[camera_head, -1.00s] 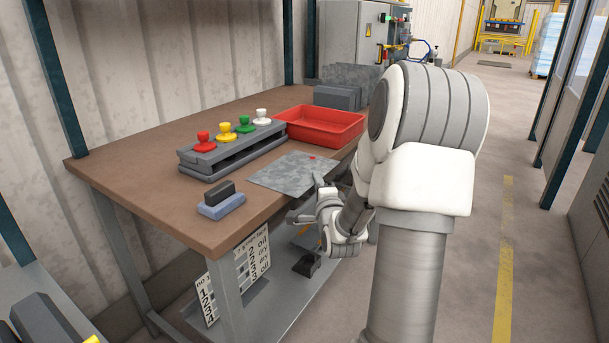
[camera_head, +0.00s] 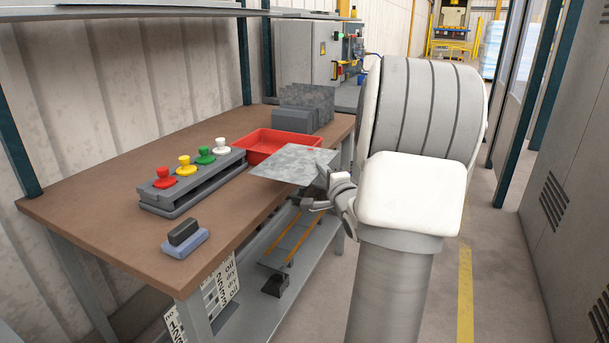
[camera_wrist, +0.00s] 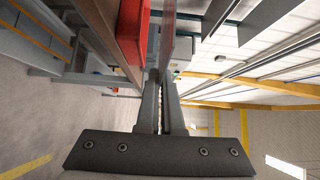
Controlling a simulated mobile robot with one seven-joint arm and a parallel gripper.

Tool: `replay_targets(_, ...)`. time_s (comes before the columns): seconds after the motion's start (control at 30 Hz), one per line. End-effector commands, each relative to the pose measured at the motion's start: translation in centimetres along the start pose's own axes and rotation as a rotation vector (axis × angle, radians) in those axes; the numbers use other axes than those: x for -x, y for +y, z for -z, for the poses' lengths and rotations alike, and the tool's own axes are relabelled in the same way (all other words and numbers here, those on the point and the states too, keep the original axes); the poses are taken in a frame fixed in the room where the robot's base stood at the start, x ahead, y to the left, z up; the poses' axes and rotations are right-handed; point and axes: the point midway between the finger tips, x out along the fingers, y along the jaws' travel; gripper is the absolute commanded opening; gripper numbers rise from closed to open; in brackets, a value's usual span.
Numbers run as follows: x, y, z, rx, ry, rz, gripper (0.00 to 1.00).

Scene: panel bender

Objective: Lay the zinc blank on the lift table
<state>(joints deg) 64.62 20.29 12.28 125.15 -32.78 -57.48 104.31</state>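The zinc blank (camera_head: 293,164) is a thin, mottled grey square sheet. In the head view it is held out flat near the right edge of the brown workbench (camera_head: 110,205), hiding part of the red tray's near side. My gripper (camera_head: 323,190) is shut on its near right corner, with my wrist beyond the bench edge. In the wrist view the gripper's two fingers (camera_wrist: 161,105) are close together, and the blank (camera_wrist: 170,32) shows nearly edge-on as a thin strip beyond them. I cannot make out the lift table for sure.
The bench holds a red tray (camera_head: 262,145), a rack with red, yellow, green and white knobs (camera_head: 190,182), a blue-grey block (camera_head: 184,240) and upright grey sheets (camera_head: 306,104). A yellow-framed station (camera_head: 457,38) stands far off. The aisle with a yellow line (camera_head: 465,285) is open at right.

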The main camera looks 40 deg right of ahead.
Motion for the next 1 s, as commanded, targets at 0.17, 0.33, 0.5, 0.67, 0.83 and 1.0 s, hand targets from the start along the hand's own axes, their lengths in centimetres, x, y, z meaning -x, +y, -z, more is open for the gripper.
replay_targets(0.17,0.5,-1.9,1.3,0.001,0.002,0.002,0.00)
replay_targets(0.33,1.0,-3.0,1.8,-0.001,0.001,0.001,0.00)
replay_targets(0.5,1.5,-4.2,2.4,0.000,0.002,0.002,0.00)
replay_targets(0.67,1.9,-5.3,2.8,0.000,0.002,0.002,0.00)
replay_targets(0.83,2.4,-6.4,3.4,0.000,0.002,0.001,0.00)
replay_targets(1.0,2.9,-7.6,3.9,-0.001,0.002,0.002,0.00)
